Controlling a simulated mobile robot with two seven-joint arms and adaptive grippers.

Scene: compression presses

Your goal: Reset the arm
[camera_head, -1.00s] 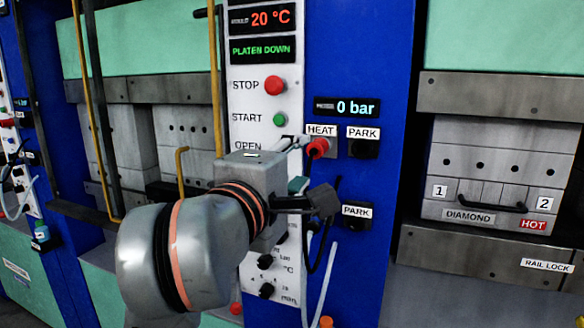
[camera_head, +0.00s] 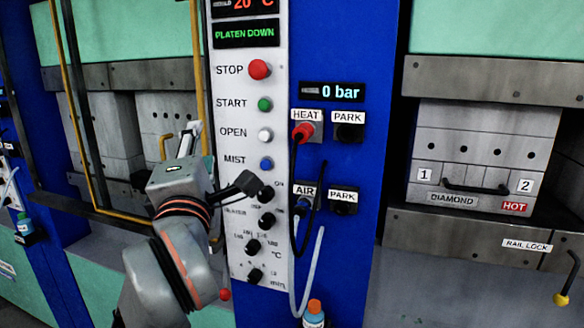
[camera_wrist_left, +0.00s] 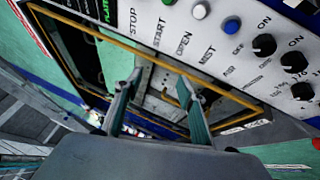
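My left gripper (camera_head: 188,137) is left of the control panel (camera_head: 225,88) in the head view, its fingers pointing up and away. In the left wrist view its two fingers (camera_wrist_left: 156,82) stand apart with nothing between them, so it is open and empty. The grey wrist and forearm come up from the bottom of the head view. A red plug (camera_head: 303,131) sits at the HEAT socket, clear of the gripper, with a dark cable hanging below. My right gripper is in neither view.
The panel has STOP (camera_head: 260,69), START (camera_head: 264,104), OPEN (camera_head: 265,135) and MIST (camera_head: 266,164) buttons and several black knobs. A yellow-framed press opening (camera_wrist_left: 150,55) lies beyond the fingers. A right-hand press (camera_head: 480,150) has a DIAMOND mould. A blue bottle (camera_head: 314,315) stands low.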

